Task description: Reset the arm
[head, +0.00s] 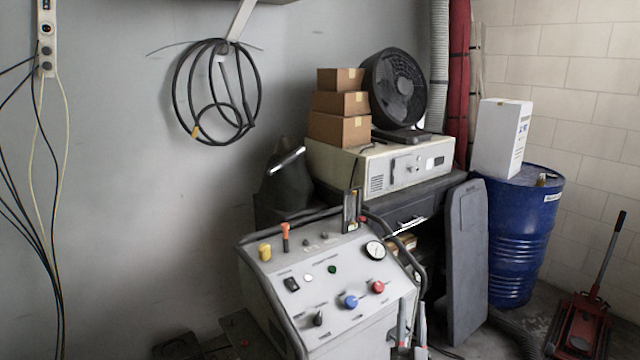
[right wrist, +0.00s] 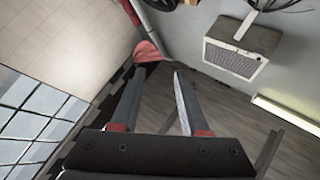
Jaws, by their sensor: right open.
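My right gripper (head: 412,328) shows low in the head view, at the front right edge of the grey control console (head: 345,270). Its two upright fingers are apart, with nothing seen between them. In the right wrist view the two dark fingers (right wrist: 157,88) with red bases are spread and empty. A red object (right wrist: 148,50) shows beyond their tips; I cannot tell what it is. My left gripper is not in view.
The console carries knobs and a gauge (head: 375,250). Behind it, a cream-coloured unit (head: 385,165) bears cardboard boxes (head: 340,128) and a black fan (head: 396,88). A blue drum (head: 520,240) with a white box (head: 500,138) and a red floor jack (head: 582,322) stand at right.

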